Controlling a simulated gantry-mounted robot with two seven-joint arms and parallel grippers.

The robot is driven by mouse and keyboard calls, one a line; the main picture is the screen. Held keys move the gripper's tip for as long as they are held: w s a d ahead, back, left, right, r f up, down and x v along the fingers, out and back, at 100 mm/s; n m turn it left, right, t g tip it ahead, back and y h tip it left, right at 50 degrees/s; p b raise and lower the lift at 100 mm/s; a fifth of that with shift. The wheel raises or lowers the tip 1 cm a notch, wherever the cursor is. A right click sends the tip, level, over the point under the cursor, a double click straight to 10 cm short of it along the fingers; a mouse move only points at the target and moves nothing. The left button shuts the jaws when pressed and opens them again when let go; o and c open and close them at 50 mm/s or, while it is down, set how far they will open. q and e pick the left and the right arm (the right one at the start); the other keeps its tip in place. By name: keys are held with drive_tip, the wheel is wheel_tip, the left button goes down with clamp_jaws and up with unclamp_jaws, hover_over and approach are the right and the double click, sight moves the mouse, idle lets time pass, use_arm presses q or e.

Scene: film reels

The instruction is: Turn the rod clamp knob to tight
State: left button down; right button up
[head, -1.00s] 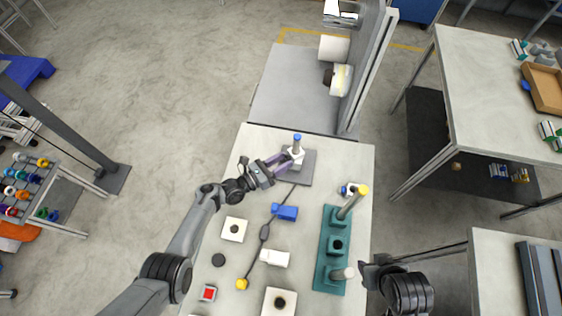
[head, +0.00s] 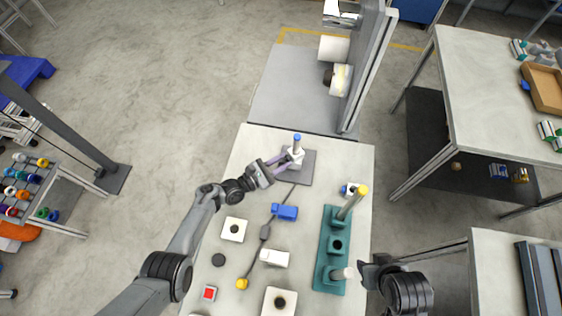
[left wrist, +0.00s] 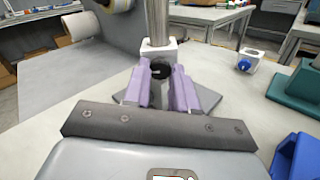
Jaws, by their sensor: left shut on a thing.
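The rod clamp (head: 295,155) is a white block on an upright metal rod with a blue top (head: 297,138), standing on a grey base plate (head: 307,175) at the far end of the table. In the left wrist view the white clamp (left wrist: 159,48) sits around the rod (left wrist: 157,18). Its dark round knob (left wrist: 160,71) faces me between the purple fingers. My left gripper (head: 288,160) is shut on the knob, one finger on each side, and it also shows in the left wrist view (left wrist: 161,80). My right gripper is not clearly visible; only part of my right arm shows at lower right.
A blue block (head: 285,212), a white block (head: 274,258) and a dark cable lie mid-table. A teal stand (head: 331,262) with upright posts stands at right. A white piece with a blue knob (head: 350,189) sits behind it. A grey surface (head: 290,90) lies beyond the table.

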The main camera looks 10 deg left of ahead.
use_arm(q)
drive_tip(key=c, duration=0.9)
unclamp_jaws()
drive_tip(key=shift+a, duration=0.1)
drive_tip(key=shift+s+a+p, duration=0.3)
drive_tip(key=shift+s+a, duration=0.15)
drive_tip(key=p+v, duration=0.2)
drive_tip(key=v, duration=0.6)
drive_tip(key=shift+s+a, duration=0.5)
drive_tip(key=shift+a, duration=0.05)
